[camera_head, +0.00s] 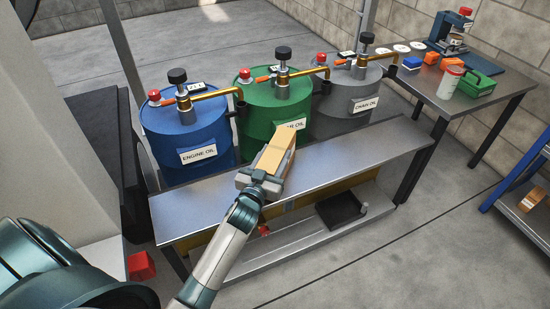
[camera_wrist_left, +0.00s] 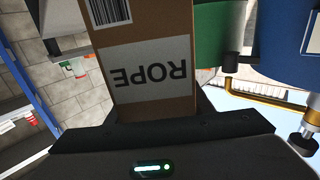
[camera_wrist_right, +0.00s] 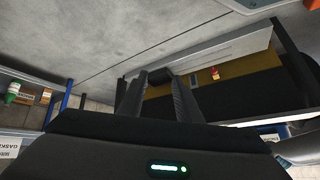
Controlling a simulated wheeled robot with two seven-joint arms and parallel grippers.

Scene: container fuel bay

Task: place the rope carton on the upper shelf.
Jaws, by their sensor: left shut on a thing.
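My left gripper (camera_head: 262,182) is shut on the brown rope carton (camera_head: 277,150). It holds the carton tilted above the metal bench, in front of the green drum. In the left wrist view the carton (camera_wrist_left: 152,110) fills the middle, its white ROPE label upside down and a barcode above. My right gripper (camera_wrist_right: 158,78) shows in the right wrist view with its fingers apart and nothing between them. A blue-framed shelf rack (camera_head: 516,168) is cut off at the right edge of the head view, with a small carton (camera_head: 531,200) on a board. I cannot tell which board is the upper shelf.
The metal bench (camera_head: 190,212) stands before blue (camera_head: 187,128), green (camera_head: 262,115) and grey (camera_head: 336,120) oil drums with brass taps. A black tray (camera_head: 341,210) sits on its lower level. A side table (camera_head: 440,95) holds several items. Floor (camera_head: 430,225) between bench and rack is clear.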

